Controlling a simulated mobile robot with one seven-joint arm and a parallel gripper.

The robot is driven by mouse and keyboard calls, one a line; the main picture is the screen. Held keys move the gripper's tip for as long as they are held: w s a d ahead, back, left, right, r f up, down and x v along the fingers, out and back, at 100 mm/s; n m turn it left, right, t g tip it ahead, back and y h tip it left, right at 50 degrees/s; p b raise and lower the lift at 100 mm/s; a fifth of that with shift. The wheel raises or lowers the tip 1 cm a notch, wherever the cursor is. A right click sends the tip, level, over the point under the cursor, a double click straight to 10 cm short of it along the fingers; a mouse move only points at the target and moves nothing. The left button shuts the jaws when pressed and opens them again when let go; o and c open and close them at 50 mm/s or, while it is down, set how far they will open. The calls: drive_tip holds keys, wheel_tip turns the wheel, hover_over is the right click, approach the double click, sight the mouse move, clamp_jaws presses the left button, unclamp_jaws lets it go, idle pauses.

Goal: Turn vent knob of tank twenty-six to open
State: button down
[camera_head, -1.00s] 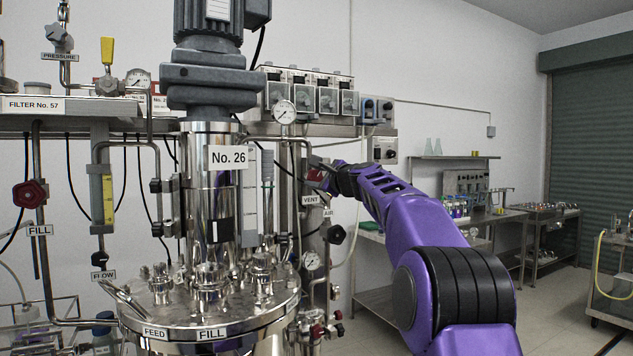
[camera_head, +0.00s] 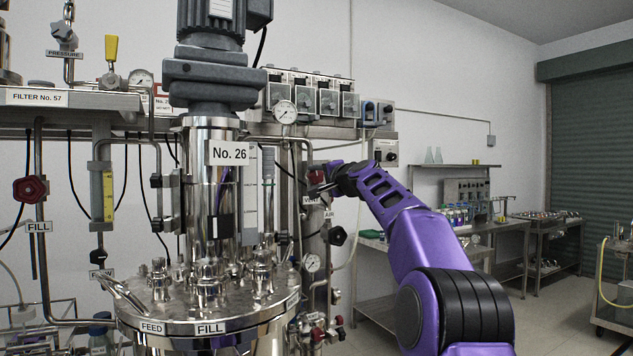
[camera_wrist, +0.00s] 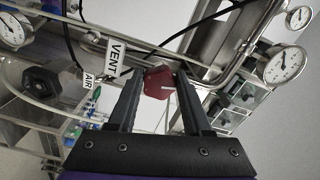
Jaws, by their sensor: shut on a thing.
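The dark red vent knob (camera_wrist: 158,83) sits between the two fingers of my gripper (camera_wrist: 158,92) in the wrist view, below the VENT label (camera_wrist: 115,58). The fingers are shut on its sides. A short white mark shows on its face, pointing right in that picture. In the head view, my gripper (camera_head: 322,188) is at the piping right of the steel tank marked No. 26 (camera_head: 229,152).
A black knob (camera_head: 337,236) by the AIR label (camera_head: 329,214) is just below my gripper; it also shows in the wrist view (camera_wrist: 41,82). Gauges (camera_head: 312,262) and pipes crowd close around. A bench (camera_head: 370,240) stands behind to the right.

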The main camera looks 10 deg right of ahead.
drive_tip(key=shift+n, duration=0.5)
drive_tip(key=shift+c, duration=1.6)
unclamp_jaws()
drive_tip(key=b+v, duration=0.1)
drive_tip(key=v, duration=1.6)
drive_tip(key=shift+s, duration=0.15)
